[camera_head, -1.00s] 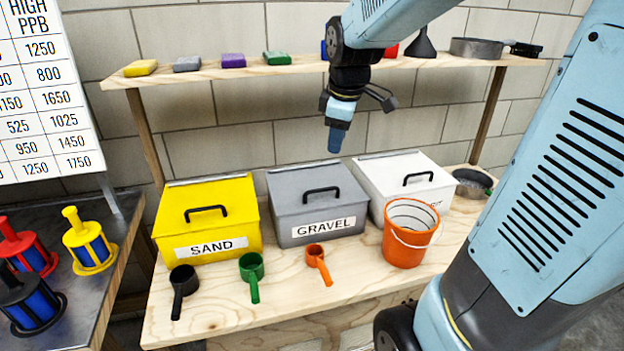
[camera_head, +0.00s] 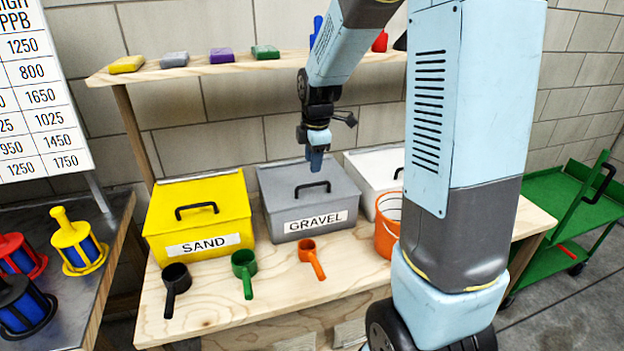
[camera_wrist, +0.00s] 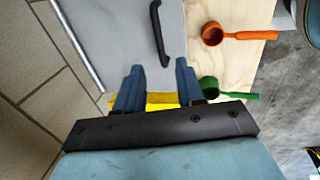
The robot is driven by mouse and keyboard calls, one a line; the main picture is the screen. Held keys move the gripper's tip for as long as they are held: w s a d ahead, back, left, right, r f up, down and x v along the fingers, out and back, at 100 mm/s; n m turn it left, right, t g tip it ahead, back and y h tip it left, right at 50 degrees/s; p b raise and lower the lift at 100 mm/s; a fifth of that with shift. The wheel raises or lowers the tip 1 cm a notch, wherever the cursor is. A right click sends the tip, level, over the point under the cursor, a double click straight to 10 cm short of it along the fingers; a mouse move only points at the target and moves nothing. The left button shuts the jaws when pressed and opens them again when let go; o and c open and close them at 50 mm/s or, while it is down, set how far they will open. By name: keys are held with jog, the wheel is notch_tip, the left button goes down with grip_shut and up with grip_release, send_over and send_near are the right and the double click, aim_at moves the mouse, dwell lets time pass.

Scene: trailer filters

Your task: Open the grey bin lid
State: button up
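The grey bin (camera_head: 285,206) labelled GRAVEL stands on the wooden bench between a yellow and a white bin. Its lid (camera_head: 279,180) is shut and carries a black handle (camera_head: 312,189). My gripper (camera_head: 316,164) points down just above and behind the handle, apart from it. In the wrist view, my gripper (camera_wrist: 158,80) has its two blue fingers spread with nothing between them. The lid (camera_wrist: 115,35) fills the upper left there, and the handle (camera_wrist: 160,35) lies ahead of the fingertips.
The yellow SAND bin (camera_head: 160,222) stands left, and the white bin (camera_head: 372,168) right, partly hidden by my arm. An orange bucket (camera_head: 386,235) and several scoops sit in front. A shelf (camera_head: 215,70) hangs behind. A green cart (camera_head: 560,200) stands right.

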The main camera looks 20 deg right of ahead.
aim_at(312, 185)
jog(key=f, duration=0.2)
jog(key=w+f, duration=0.1)
jog(key=f, duration=0.4)
jog(key=shift+w+f, duration=0.25)
jog(key=shift+f, duration=0.1)
grip_shut()
jog(key=shift+d, duration=0.1)
